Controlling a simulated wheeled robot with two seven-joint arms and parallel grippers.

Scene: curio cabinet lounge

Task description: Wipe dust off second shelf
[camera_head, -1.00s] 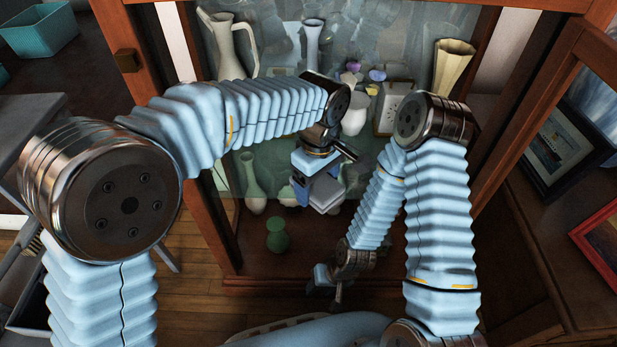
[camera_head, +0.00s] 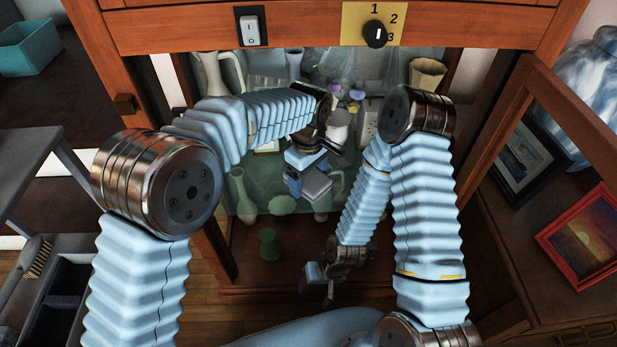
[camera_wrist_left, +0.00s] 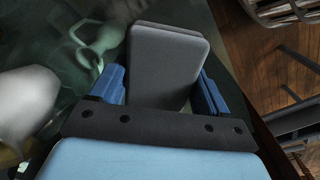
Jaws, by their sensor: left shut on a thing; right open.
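My left gripper (camera_head: 306,182) is inside the open cabinet, shut on a grey pad (camera_head: 318,184). In the left wrist view the pad (camera_wrist_left: 168,65) stands between the two blue fingers. Below it are greenish glass shelving (camera_head: 300,212) and pale pottery. The pad appears close to the glass, but I cannot tell whether it touches. Dust cannot be made out. My right gripper (camera_head: 318,285) is open and empty, low in front of the cabinet base.
A tall white jug (camera_head: 208,75), a cream vase (camera_head: 427,76) and a white vase (camera_head: 338,130) stand higher up. Green vases (camera_head: 246,190) and a small green vase (camera_head: 268,245) stand lower. A switch (camera_head: 250,27) and dial (camera_head: 375,34) are above. The open door (camera_head: 560,110) is right.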

